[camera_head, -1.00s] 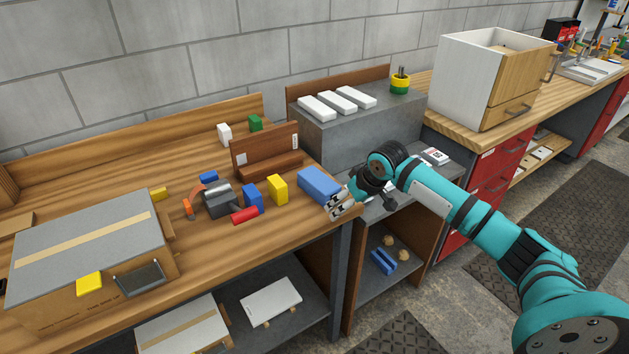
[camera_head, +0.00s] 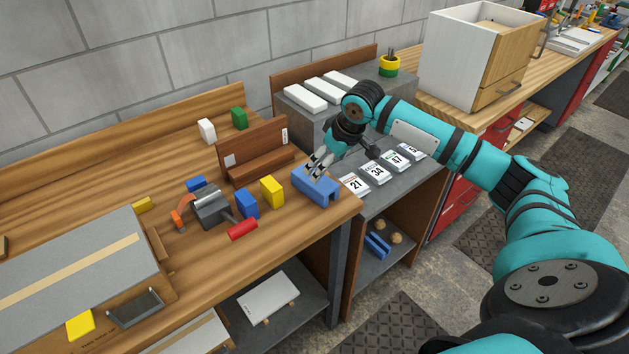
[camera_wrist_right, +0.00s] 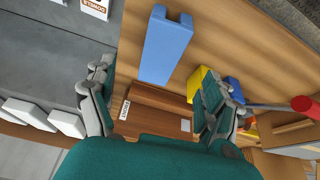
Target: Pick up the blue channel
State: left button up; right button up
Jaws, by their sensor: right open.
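The blue channel (camera_head: 316,187) lies on the wooden bench near its right end, beside a yellow block. In the right wrist view the blue channel (camera_wrist_right: 167,46) is beyond the fingertips, with its notched end away from me. My right gripper (camera_head: 316,167) is just above and behind the channel in the head view. In the wrist view my right gripper (camera_wrist_right: 155,95) has its fingers spread wide with nothing between them. I cannot tell from these views whether a fingertip touches the channel. My left gripper is not in view.
A yellow block (camera_head: 271,192), a blue block (camera_head: 247,204), a red cylinder (camera_head: 242,229) and a grey vise (camera_head: 211,208) stand left of the channel. A brown wooden holder (camera_head: 257,153) is behind. Numbered cards (camera_head: 354,184) lie on the grey surface to the right.

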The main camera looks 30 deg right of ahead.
aim_at(323, 183)
jog(key=x, duration=0.3)
jog(key=shift+w+a+f, duration=0.1)
jog(key=shift+w+f, duration=0.15)
jog(key=shift+f, duration=0.05)
jog(key=p+x, duration=0.1)
jog(key=x, duration=0.1)
jog(key=shift+w+a+f, duration=0.1)
jog(key=shift+w+f, duration=0.05)
jog(key=shift+f, duration=0.15)
jog(key=p+x, duration=0.1)
jog(key=x, duration=0.2)
jog(key=shift+w+a+f, duration=0.1)
jog(key=shift+w+f, duration=0.25)
jog(key=shift+f, duration=0.1)
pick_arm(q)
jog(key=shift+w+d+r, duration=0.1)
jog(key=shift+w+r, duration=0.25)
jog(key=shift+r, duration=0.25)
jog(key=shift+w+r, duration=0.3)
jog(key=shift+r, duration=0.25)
pick_arm(e)
jog(key=c, duration=1.1)
